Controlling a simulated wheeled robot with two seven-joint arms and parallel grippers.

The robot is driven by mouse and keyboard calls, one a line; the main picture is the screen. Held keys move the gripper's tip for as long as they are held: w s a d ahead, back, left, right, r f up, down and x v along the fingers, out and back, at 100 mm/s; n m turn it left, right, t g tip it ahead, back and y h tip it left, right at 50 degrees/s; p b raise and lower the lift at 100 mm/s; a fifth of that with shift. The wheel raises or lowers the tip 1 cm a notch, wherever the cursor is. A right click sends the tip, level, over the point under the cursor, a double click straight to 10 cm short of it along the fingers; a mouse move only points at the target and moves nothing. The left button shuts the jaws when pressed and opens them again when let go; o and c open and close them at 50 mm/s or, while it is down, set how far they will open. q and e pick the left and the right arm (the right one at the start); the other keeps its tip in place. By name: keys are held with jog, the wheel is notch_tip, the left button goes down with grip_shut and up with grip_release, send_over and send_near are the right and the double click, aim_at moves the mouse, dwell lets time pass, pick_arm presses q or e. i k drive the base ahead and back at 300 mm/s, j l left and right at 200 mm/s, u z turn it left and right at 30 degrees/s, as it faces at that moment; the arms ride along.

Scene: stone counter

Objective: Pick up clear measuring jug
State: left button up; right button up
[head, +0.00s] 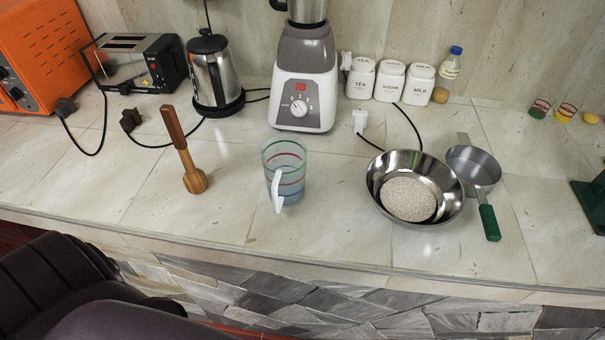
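The clear measuring jug (285,163) stands upright on the stone counter (330,235), near the middle of the head view. It is see-through with a greenish rim, red bands and a bluish lower part. Its white handle (277,192) faces the front edge of the counter. Neither of my grippers shows in the head view. Dark parts of my own body fill the lower left corner, below the counter.
A wooden masher (192,172) stands left of the jug. A metal bowl (449,202) of grain and a green-handled pan (479,165) are to the right. A blender (303,90), kettle (221,80) and white canisters (389,80) stand behind. Counter around the jug is clear.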

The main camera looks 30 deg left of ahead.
aim_at(284, 155)
jog(key=l+u, duration=0.15)
jog(key=u, duration=0.25)
jog(key=l+u, duration=0.15)
jog(key=u, duration=0.3)
jog(key=i, duration=0.05)
